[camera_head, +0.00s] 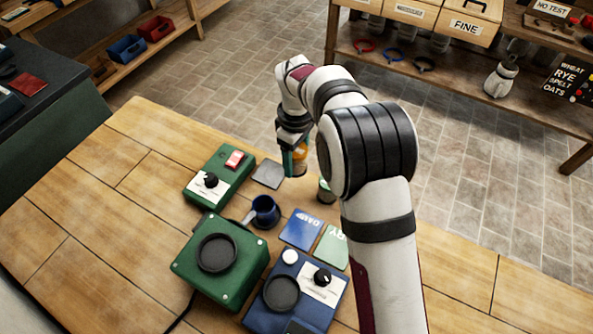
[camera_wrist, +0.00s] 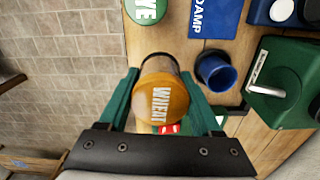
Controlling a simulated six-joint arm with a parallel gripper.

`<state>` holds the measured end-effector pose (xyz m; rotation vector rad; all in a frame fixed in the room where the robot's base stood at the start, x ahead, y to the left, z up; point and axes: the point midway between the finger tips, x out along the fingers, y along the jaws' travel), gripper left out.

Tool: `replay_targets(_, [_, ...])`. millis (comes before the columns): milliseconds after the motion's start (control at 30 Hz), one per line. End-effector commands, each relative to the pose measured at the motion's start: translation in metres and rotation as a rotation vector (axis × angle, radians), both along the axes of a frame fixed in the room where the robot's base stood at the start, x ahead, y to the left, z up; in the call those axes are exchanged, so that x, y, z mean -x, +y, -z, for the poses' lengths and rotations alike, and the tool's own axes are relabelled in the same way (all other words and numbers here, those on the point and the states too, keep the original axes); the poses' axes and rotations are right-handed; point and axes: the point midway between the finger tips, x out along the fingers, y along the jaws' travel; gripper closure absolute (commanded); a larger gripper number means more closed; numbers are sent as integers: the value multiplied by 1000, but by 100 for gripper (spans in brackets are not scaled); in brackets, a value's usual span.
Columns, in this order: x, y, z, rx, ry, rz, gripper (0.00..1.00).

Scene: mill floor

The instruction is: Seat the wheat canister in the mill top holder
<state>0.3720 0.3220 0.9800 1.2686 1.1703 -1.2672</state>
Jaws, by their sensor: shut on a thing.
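The wheat canister (camera_wrist: 163,103) has an orange lid marked WHEAT, seen from above in the wrist view; in the head view its orange top (camera_head: 300,152) shows beside the arm. My gripper (camera_wrist: 160,78) has its two green fingers on either side of the canister and is shut on it. In the head view my gripper (camera_head: 294,160) is at the far edge of the table. The green mill (camera_head: 190,277), with a round black holder (camera_head: 217,253) on top, stands nearer the camera, left of my arm. The holder looks empty. Whether the canister touches the table is unclear.
A blue mug (camera_head: 264,212) stands between canister and mill. A green switch box (camera_head: 217,172), grey pad (camera_head: 268,174), blue card (camera_head: 301,229), green card (camera_head: 333,247) and blue device (camera_head: 300,310) are nearby. Another container (camera_head: 326,191) is partly hidden by my arm. The table's left is clear.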

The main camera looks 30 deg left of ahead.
Motion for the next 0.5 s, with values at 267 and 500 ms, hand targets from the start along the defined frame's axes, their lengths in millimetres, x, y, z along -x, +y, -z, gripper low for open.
replay_targets(267, [75,32,-45,-2,-1,-117,100])
replay_targets(500, [198,42,-88,-4,-2,-299,100])
